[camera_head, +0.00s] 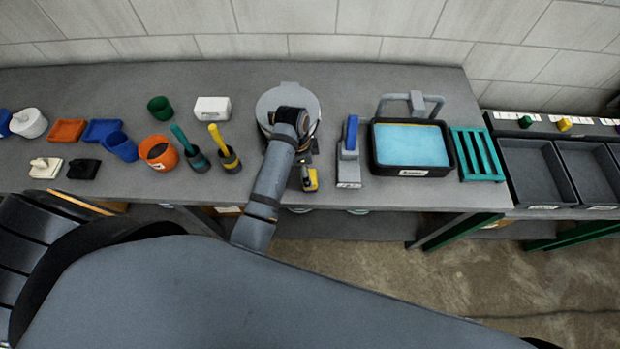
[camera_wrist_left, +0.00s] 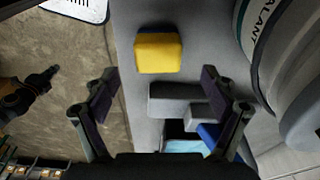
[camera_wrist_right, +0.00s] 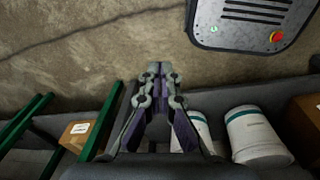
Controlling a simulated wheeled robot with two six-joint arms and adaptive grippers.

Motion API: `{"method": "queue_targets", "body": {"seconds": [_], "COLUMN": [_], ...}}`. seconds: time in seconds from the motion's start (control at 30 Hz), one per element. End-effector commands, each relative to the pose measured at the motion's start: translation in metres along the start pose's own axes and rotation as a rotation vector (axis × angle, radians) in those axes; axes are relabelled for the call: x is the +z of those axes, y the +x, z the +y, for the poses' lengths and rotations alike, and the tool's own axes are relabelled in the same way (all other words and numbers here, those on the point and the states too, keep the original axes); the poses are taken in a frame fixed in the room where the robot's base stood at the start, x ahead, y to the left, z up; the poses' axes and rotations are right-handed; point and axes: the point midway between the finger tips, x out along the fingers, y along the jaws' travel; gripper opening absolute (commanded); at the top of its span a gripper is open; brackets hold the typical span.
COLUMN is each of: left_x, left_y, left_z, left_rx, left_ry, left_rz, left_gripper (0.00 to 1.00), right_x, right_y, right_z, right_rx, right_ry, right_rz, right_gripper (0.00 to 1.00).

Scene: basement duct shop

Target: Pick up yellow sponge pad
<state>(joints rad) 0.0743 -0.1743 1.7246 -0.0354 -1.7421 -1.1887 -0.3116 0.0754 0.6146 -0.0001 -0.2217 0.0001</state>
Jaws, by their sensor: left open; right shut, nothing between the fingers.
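The yellow sponge pad (camera_wrist_left: 158,52) shows in the left wrist view as a yellow block with a dark blue edge, lying on the grey bench. In the head view the pad (camera_head: 310,179) is near the bench's front edge, just below the end of my left arm. My left gripper (camera_wrist_left: 158,82) is open and empty, its fingers spread to either side of the pad's line, with the pad beyond the fingertips. The wrist largely hides this gripper in the head view. My right gripper (camera_wrist_right: 160,72) is shut and empty, seen only in its wrist view over the floor.
A grey bucket (camera_head: 271,101) stands behind the pad, partly covered by my arm. A grey tool with a blue handle (camera_head: 350,135) and a black tub with blue contents (camera_head: 372,150) are to the right. Cups with green and yellow handles (camera_head: 229,160) stand to the left.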

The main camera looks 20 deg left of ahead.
Motion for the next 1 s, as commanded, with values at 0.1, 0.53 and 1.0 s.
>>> {"method": "queue_targets", "body": {"seconds": [0.1, 0.53, 1.0], "left_x": [0.0, 0.0, 0.0], "left_y": [0.004, 0.053, 0.052], "left_z": [0.001, 0.002, 0.002], "left_rx": [0.003, 0.0, 0.0], "left_ry": [0.0, -0.001, -0.001], "left_rz": [-0.002, 0.0, 0.0], "left_gripper": [0.85, 0.85, 0.36], "right_x": [-0.009, -0.016, -0.015], "right_y": [-0.004, -0.02, -0.02], "right_z": [0.001, 0.004, 0.008], "right_rx": [0.0, 0.003, 0.008], "right_ry": [0.0, 0.0, -0.002], "right_rz": [0.012, 0.021, 0.018], "right_gripper": [0.0, 0.0, 0.0]}}
